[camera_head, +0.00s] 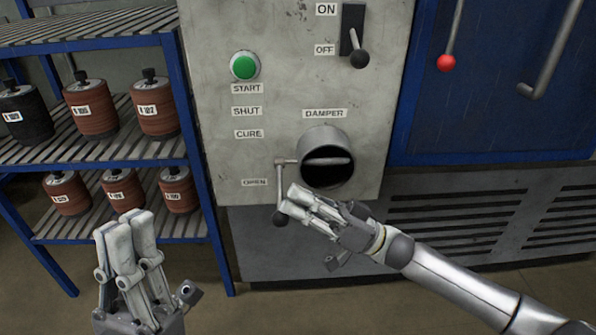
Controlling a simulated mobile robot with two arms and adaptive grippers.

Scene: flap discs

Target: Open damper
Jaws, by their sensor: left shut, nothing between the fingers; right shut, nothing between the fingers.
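The damper (325,138) is a round grey pipe under the DAMPER label on the grey panel. Its flap (328,161) shows as a thin, near-horizontal bar across the dark opening. The damper lever (279,185) sticks out on the left side and hangs down, its dark knob at the bottom, just below and right of the OPEN label (255,182). My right gripper (287,200) is shut and empty, its fingertips at the lever just above the knob; I cannot tell whether they touch. My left gripper (124,224) is shut and empty, low at the left, away from the damper.
SHUT (247,111) and CURE (249,133) labels and a green START button (244,65) sit above OPEN. An ON/OFF switch (358,58) is above the damper. A blue-framed rack (185,120) with several disc stacks stands left. A blue door (500,85) is right.

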